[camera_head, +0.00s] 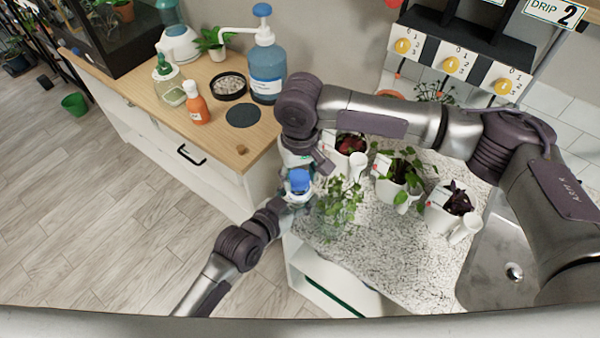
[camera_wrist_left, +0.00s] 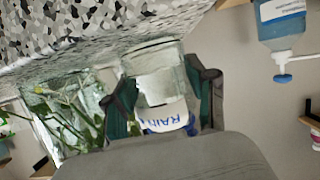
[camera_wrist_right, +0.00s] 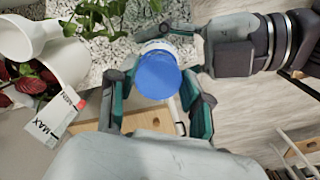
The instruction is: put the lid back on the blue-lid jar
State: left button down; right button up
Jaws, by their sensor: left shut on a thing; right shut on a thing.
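The blue lid (camera_head: 299,178) is at the top of the jar (camera_head: 297,198), near the counter's left edge. In the right wrist view the lid (camera_wrist_right: 158,77) lies between the fingertips of my right gripper (camera_wrist_right: 158,80), which is shut on it. The jar in the left wrist view (camera_wrist_left: 158,85) is clear glass with a white label reading "RAIN". My left gripper (camera_wrist_left: 165,92) is shut around the jar's sides. Whether the lid touches the rim or hovers just above it, I cannot tell. My right gripper partly hides the lid from the head view.
Potted plants in white pots (camera_head: 398,186) stand on the speckled counter (camera_head: 385,245), and a leafy plant (camera_head: 340,205) is close beside the jar. A wooden cabinet (camera_head: 225,150) holds a blue pump bottle (camera_head: 266,72) and an orange bottle (camera_head: 196,104).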

jog(key=shift+f, duration=0.6)
dwell(0.3)
jog(key=m, duration=0.5)
jog(key=shift+a+m, duration=0.2)
jog(key=shift+m, duration=0.1)
jog(key=m, duration=0.7)
jog(key=shift+a, duration=0.2)
jog(key=m, duration=0.5)
jog(key=shift+w+a, duration=0.1)
jog(key=m, duration=0.3)
jog(key=shift+w, duration=0.1)
jog(key=m, duration=0.5)
jog(key=shift+w+m, duration=0.2)
jog(key=shift+m, duration=0.1)
